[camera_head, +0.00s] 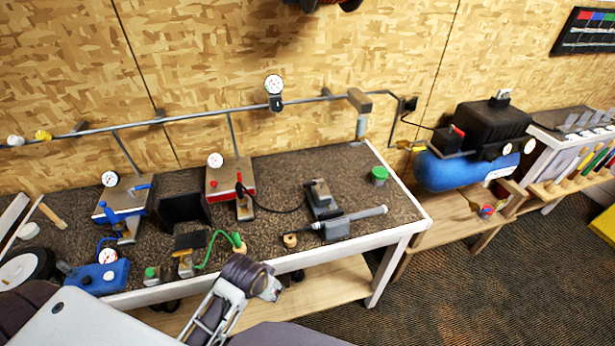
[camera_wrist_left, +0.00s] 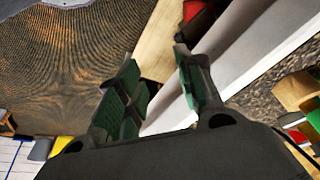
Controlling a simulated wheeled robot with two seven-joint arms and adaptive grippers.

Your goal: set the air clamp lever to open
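Two candidates for the air clamp stand on the dark bench top: a red-based unit (camera_head: 229,181) with a gauge and a blue-based unit (camera_head: 122,203) with a gauge and a blue handle. Which one carries the air clamp lever, and how that lever is set, I cannot tell. My left gripper (camera_head: 272,288) is at the bench's front edge, in front of and apart from both units. In the left wrist view its green-padded fingers (camera_wrist_left: 160,88) are spread with nothing between them. My right gripper is not in view.
A grey vise (camera_head: 324,199) with a grey bar beside it stands on the bench's right half. A green cup (camera_head: 379,175) is behind it. A grey air pipe (camera_head: 190,117) runs along the wall. A blue compressor (camera_head: 455,171) stands at the right. The bench's white front edge (camera_head: 400,232) is close to my gripper.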

